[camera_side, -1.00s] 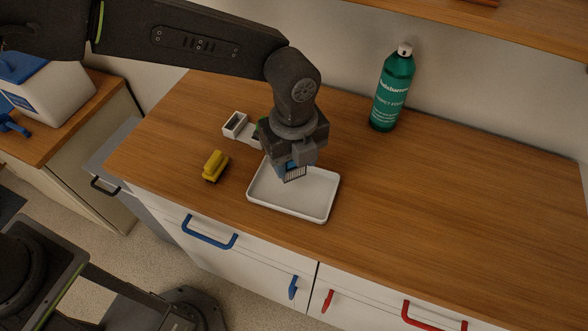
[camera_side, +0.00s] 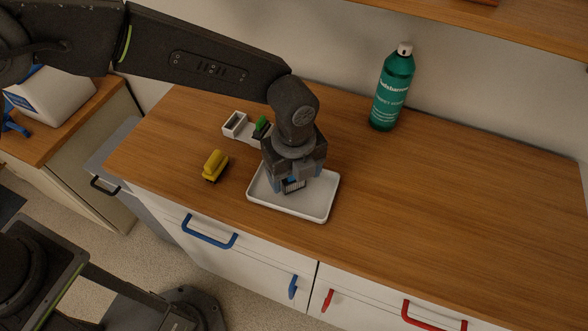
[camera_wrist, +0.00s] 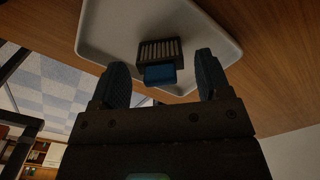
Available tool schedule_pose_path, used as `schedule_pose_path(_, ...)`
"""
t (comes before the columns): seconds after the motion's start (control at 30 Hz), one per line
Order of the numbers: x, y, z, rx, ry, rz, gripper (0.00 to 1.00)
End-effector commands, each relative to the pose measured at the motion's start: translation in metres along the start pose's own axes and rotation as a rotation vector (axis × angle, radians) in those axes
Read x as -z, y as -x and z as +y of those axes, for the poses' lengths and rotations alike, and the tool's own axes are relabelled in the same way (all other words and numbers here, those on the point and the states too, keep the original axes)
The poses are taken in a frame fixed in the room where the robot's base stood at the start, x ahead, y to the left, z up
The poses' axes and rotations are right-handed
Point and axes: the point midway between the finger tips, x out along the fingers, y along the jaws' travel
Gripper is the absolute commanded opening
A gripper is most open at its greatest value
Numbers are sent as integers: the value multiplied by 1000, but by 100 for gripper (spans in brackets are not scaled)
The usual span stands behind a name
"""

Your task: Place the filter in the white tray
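The filter (camera_wrist: 160,58) is a small dark block with a ribbed grille face and a blue end. In the side view, the filter (camera_side: 293,187) is within the white tray (camera_side: 328,200), near its middle, partly hidden by my gripper. My gripper (camera_side: 290,188) is low over the tray, pointing down. In the wrist view, my gripper (camera_wrist: 161,72) is open, with a gap between each finger and the filter. The white tray (camera_wrist: 95,30) lies beneath the filter in the wrist view.
A yellow object (camera_side: 215,165) lies left of the tray. A white holder (camera_side: 237,125) and a green piece (camera_side: 261,127) are behind it. A green bottle (camera_side: 391,90) stands at the back by the wall. The wooden counter (camera_side: 450,190) is clear to the right.

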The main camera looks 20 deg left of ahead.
Motion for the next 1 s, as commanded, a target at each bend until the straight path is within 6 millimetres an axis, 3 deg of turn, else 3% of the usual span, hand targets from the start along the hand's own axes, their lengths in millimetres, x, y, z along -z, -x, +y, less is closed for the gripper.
schedule_pose_path(0.37,0,8,0,2,0,0,73)
schedule_pose_path(0.8,0,93,0,4,0,0,73)
schedule_pose_path(1.0,0,117,0,2,0,0,73)
